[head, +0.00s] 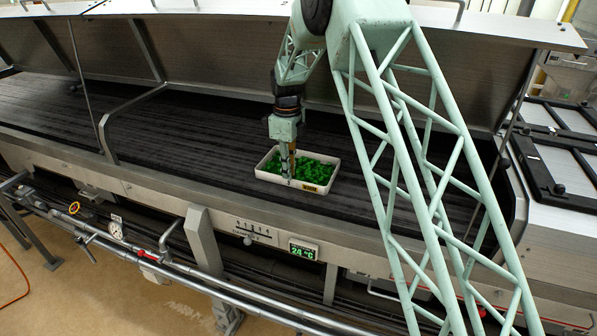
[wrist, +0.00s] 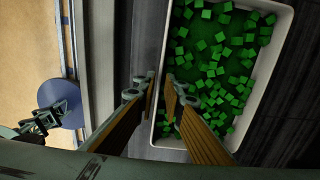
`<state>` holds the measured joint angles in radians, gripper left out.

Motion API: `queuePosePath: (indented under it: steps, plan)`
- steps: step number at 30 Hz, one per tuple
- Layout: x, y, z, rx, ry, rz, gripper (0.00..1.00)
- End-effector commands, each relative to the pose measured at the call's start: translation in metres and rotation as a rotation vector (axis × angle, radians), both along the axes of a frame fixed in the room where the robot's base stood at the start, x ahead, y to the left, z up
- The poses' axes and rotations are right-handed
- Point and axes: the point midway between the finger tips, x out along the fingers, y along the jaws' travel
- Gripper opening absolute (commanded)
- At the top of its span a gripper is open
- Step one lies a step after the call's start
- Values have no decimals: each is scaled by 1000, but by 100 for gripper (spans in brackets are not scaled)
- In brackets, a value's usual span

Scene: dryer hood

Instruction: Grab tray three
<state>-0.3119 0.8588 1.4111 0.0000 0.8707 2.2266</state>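A white shallow tray (head: 262,177) filled with small green cubes (head: 310,168) sits on the dark belt under the hood. It has a small yellow label (head: 310,188) on its front side, too small to read. My gripper (head: 289,180) points down at the tray's front left part. In the wrist view the tray (wrist: 270,70) fills the right side. The fingertips of my gripper (wrist: 162,88) are a little apart, one on either side of the tray's near long wall. I cannot tell whether they press on it.
The dark slatted belt (head: 50,100) is bare to the left of the tray. The hood's raised panels stand behind it. A metal front rail (head: 150,185) with a 24 °C display (head: 302,250) runs along the near side. Black-framed trays (head: 555,170) lie at the right.

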Motion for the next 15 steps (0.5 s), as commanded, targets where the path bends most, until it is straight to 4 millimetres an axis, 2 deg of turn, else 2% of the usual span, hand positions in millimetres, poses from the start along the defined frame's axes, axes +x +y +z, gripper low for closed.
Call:
queuePosePath:
  steps: [6,15]
  plan:
    - [-1,0,-27,0,2,0,10]
    - [0,0,-46,-1,1,0,10]
